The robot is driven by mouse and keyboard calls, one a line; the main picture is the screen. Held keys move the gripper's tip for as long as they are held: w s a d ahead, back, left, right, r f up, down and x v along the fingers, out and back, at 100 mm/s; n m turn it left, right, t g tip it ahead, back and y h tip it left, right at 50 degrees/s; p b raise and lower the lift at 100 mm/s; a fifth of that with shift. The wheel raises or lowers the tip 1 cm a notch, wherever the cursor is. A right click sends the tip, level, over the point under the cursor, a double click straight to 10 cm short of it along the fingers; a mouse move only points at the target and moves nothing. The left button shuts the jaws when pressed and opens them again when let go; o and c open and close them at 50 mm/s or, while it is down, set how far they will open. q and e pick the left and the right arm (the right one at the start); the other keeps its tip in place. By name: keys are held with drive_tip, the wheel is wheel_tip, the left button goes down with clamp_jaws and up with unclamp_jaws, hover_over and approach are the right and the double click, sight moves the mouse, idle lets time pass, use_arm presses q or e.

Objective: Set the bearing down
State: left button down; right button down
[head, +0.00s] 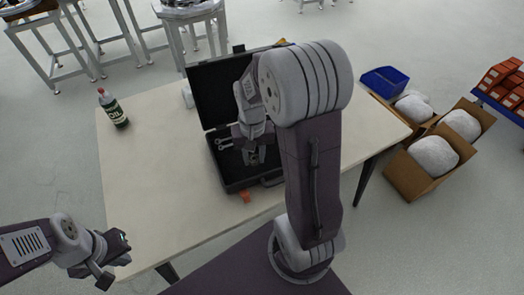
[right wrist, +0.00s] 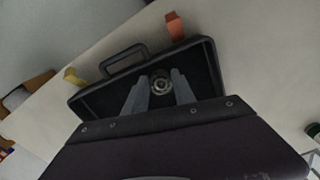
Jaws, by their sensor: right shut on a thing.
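The bearing (right wrist: 160,83) is a small round metal ring between the fingertips of my right gripper (right wrist: 159,87) in the right wrist view. The right gripper is shut on it, over the tray of an open black case (right wrist: 203,65). In the head view the right gripper (head: 252,157) is inside the outline of the case (head: 242,185), and my own arm hides part of it. I cannot make out the bearing there, nor tell whether it touches the case floor. My left gripper (head: 114,262) is open and empty at the lower left, off the table.
The case stands on a pale table (head: 150,185), its lid (head: 215,95) raised at the back. A green bottle with a red cap (head: 113,108) stands at the left. An orange piece (head: 245,196) lies before the case. The table's left half is mostly clear.

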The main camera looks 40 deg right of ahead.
drive_tip(key=w+d+f, duration=0.2)
drive_tip(key=d, duration=0.1)
drive_tip(key=w+d+f, duration=0.1)
drive_tip(key=d+f, duration=0.1)
drive_tip(key=w+d+f, duration=0.2)
drive_tip(key=d, duration=0.1)
drive_tip(key=shift+w+d+f, duration=0.15)
drive_tip(key=shift+w+d, duration=0.15)
drive_tip(key=shift+d+f, duration=0.1)
drive_tip(key=shift+d, duration=0.1)
wheel_tip(320, 180, down, 4)
drive_tip(key=shift+a+r, duration=0.1)
drive_tip(key=c, duration=1)
unclamp_jaws()
drive_tip(key=shift+f, duration=0.25)
drive_tip(key=shift+c, duration=0.2)
